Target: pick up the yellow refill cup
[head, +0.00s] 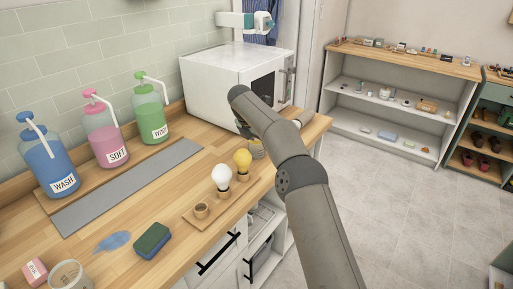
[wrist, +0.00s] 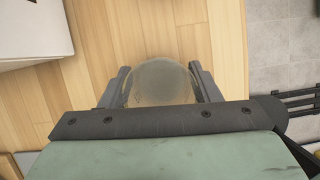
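A pale, yellowish see-through cup (wrist: 160,82) stands between the two fingers of my gripper (wrist: 160,86) in the wrist view, over the wooden counter. A finger lies along each side of it, very near or touching; I cannot tell whether they press on it. The near part of the cup is hidden by the gripper body. In the head view my arm reaches to the counter's right end and hides most of the gripper.
A white microwave-like box (head: 212,84) stands behind the arm. A small board with a white bulb (head: 221,177) and a yellow bulb (head: 242,160) is close on the left.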

